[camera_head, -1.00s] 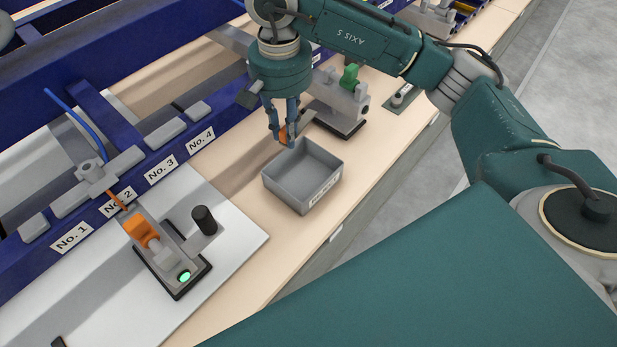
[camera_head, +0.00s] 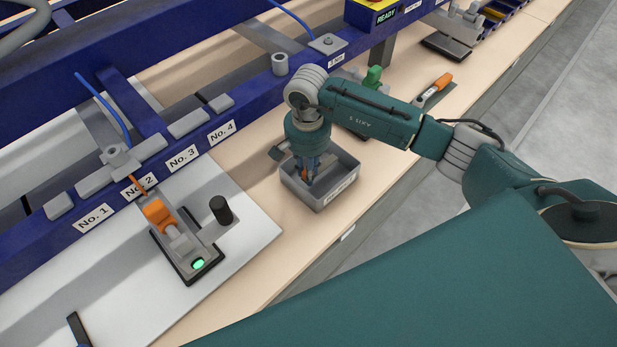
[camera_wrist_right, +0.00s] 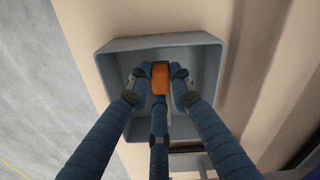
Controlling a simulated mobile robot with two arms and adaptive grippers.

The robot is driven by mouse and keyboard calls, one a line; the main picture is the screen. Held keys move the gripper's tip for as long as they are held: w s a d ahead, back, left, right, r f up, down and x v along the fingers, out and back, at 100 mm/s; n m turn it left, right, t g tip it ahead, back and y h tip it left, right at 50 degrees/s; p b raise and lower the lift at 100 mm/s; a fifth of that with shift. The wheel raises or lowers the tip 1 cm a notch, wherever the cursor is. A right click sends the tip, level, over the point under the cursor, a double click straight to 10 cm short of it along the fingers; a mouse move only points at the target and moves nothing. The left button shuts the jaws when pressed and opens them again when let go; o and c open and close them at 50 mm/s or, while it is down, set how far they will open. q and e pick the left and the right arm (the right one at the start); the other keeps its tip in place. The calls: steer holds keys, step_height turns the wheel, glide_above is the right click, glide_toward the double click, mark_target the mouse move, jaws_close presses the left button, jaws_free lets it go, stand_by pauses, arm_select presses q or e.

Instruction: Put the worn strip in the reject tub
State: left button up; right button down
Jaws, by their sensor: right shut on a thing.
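My right gripper (camera_head: 309,172) points down inside the grey reject tub (camera_head: 299,190), its fingertips below the rim. It is shut on a small orange piece (camera_head: 305,174), which I take to be the worn strip. In the right wrist view the orange piece (camera_wrist_right: 160,78) sits between the fingers (camera_wrist_right: 158,88), over the floor of the tub (camera_wrist_right: 130,45). The fingers hide its lower part, and I cannot tell whether it touches the floor. My left gripper is not in view.
A fixture with an orange block (camera_head: 158,213) and a lit green button (camera_head: 198,264) stands by No. 2, with a black knob (camera_head: 221,209) beside it. A green-topped fixture (camera_head: 373,78) is partly behind my arm. An orange-handled tool (camera_head: 437,86) lies beyond. Bench in front of the tub is clear.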

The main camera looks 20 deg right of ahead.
step_height(320, 180, down, 4)
steer(key=shift+f+p, duration=0.1)
steer(key=shift+p, duration=0.2)
steer(key=shift+f, duration=0.15)
steer(key=c, duration=1.6)
jaws_free()
steer(key=shift+o, duration=0.2)
steer(key=shift+r, duration=0.55)
step_height(320, 180, up, 11)
steer(key=b, duration=0.2)
steer(key=shift+r+b, duration=0.2)
steer(key=shift+b, duration=0.15)
